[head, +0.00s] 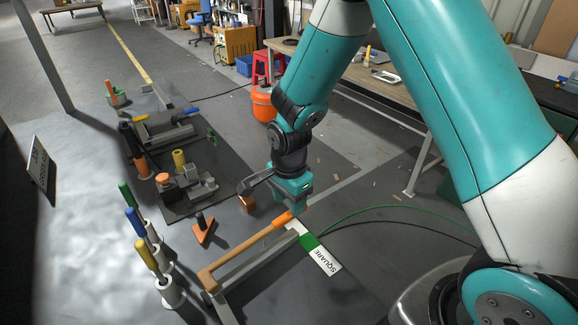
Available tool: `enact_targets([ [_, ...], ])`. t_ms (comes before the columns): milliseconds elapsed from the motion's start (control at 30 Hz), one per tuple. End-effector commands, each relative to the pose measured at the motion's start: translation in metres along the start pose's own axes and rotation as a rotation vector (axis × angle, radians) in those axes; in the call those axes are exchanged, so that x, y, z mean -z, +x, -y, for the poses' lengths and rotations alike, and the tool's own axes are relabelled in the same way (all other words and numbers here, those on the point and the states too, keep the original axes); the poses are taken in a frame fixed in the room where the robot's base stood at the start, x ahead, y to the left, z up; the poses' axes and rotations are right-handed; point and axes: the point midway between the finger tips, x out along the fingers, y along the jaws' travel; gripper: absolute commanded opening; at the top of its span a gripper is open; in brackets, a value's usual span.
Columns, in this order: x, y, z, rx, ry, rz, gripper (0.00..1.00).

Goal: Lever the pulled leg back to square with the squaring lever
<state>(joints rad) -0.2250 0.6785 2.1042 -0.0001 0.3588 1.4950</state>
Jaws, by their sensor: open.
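A long brown bar with a bright orange end (240,250) lies slantwise at the front middle, probably the squaring lever. Its orange end points up and right, close under my gripper (273,207). My gripper is open, its jaws apart above and beside that end; I cannot tell whether they touch it. A grey metal frame (262,257) lies along the bar, and one of its legs seems to reach the green patch of a white sign reading SQUARE (325,262). I cannot tell how far the leg is off square. My wrist hides part of the area behind.
Upright tools with green, blue and yellow handles (147,253) stand in white holders at left. An orange triangular piece (203,232) stands near the bar. A dark mat (190,165) holds clamps and blocks. Green and black cables (370,210) run right of the gripper.

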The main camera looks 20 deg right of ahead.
Motion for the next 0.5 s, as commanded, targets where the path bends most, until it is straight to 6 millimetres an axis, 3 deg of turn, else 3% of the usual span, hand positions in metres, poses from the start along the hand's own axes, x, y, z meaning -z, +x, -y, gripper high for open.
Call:
enact_targets([
  [300, 0.0, -0.083, 0.001, 0.007, 0.0, 0.0, 0.48],
  [500, 0.0, -0.119, 0.0, 0.003, 0.001, 0.0, 0.48],
])
